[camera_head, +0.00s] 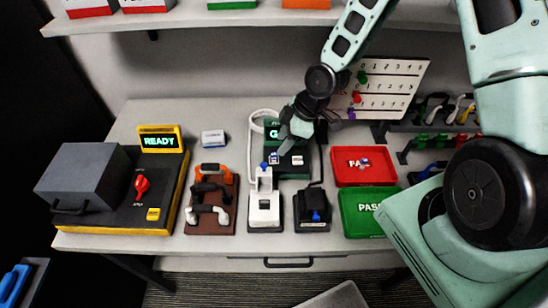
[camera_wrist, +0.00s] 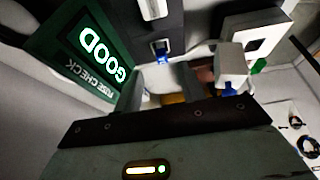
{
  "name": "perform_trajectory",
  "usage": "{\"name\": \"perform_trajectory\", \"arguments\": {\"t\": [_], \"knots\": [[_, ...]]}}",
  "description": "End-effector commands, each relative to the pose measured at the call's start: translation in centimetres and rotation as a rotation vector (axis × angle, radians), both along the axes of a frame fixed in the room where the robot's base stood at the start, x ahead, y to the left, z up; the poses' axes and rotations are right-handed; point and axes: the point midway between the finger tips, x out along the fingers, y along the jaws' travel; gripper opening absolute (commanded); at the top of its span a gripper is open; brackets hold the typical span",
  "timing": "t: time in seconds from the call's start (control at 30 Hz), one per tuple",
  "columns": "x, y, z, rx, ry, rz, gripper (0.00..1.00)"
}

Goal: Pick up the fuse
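The fuse check device (camera_head: 287,170) is a green box with a dark front on the bench; its lit screen reads GOOD in the wrist view (camera_wrist: 95,50). A small white-and-blue piece (camera_head: 273,158), apparently a fuse, sits on its front, with a white part (camera_head: 298,160) beside it. My gripper (camera_head: 286,143) hangs over this device and partly covers its screen. In the wrist view its two fingers (camera_wrist: 162,82) stand apart, and I see nothing held between them. A blue piece (camera_wrist: 162,58) shows just beyond the fingertips; I cannot tell which part it belongs to.
A white device (camera_head: 264,208) and a black device (camera_head: 312,211) stand in front. A red tray (camera_head: 345,178) holding a small piece (camera_head: 364,163) and a green tray (camera_head: 352,225) lie right. A handle rack (camera_head: 230,222) and a READY station (camera_head: 175,190) are left.

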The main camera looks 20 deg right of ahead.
Motion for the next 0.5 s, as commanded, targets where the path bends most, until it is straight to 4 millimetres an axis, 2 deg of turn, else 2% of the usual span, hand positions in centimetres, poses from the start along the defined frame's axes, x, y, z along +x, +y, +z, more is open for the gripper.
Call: {"name": "perform_trajectory", "arguments": {"t": [0.5], "knots": [[0.5,2.0,-4.6,-0.001,0.001,0.000,0.40]]}}
